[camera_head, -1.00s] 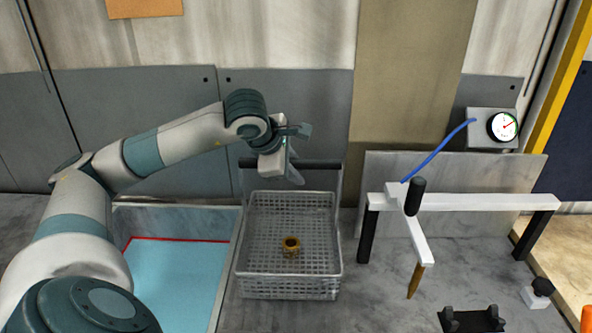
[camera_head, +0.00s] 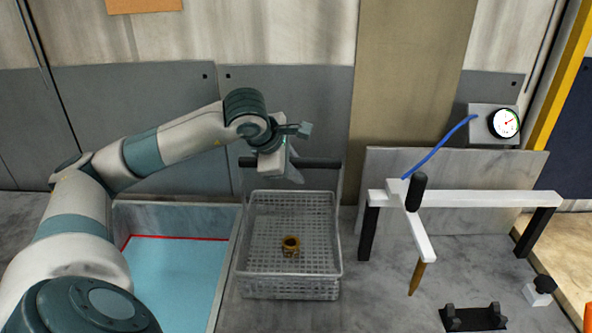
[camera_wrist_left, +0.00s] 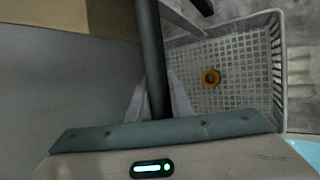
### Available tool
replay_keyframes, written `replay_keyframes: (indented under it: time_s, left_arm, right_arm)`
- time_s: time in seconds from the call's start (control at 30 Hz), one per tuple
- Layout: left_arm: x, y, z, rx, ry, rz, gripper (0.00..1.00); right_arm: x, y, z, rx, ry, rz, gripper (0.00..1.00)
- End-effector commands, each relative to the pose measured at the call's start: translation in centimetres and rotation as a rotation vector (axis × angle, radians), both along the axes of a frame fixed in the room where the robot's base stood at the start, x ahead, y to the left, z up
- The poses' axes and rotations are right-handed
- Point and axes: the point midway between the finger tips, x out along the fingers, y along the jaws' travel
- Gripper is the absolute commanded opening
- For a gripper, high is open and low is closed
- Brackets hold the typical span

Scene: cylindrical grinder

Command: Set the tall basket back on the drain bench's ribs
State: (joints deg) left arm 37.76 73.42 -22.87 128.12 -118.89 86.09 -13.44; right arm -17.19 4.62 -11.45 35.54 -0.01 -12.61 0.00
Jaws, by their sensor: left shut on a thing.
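The tall basket (camera_head: 257,290) is a grey mesh basket with a dark handle bar (camera_head: 318,163) raised over its back edge. It looks upright, and a small brass-coloured ring-shaped part (camera_head: 290,246) lies inside it. My left gripper (camera_head: 292,170) is shut on the handle bar. The left wrist view shows the fingers (camera_wrist_left: 160,100) on both sides of the dark bar, with the basket (camera_wrist_left: 240,95) beyond. The ribs of the drain bench cannot be made out, and I cannot tell whether the basket's underside touches anything. My right gripper is not in view.
A tank (camera_head: 230,262) with blue liquid and a red line stands just left of the basket. To the right are a white-beamed stand (camera_head: 480,199) on black legs, a gauge (camera_head: 503,124) with a blue hose, and a black cradle (camera_head: 473,318). Grey wall panels stand behind.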

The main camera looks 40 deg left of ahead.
Motion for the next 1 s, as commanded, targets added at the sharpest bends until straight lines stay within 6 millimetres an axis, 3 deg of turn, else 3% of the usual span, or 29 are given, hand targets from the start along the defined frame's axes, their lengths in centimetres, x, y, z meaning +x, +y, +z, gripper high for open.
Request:
replay_keyframes:
  time_s: [0.63,0.67,0.73,1.0]
  left_arm:
    - [0.06,0.03,-0.66,0.001,-0.004,0.000,0.00]
    - [0.06,0.03,-0.56,0.001,-0.004,0.000,0.26]
    - [0.05,0.03,-0.59,0.001,-0.004,0.000,0.41]
    - [-0.05,-0.02,-0.91,-0.001,0.003,0.000,0.41]
  right_arm:
    - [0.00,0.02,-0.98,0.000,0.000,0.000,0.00]
    - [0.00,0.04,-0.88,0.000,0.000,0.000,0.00]
    - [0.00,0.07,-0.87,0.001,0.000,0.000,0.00]
    - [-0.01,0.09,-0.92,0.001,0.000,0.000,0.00]
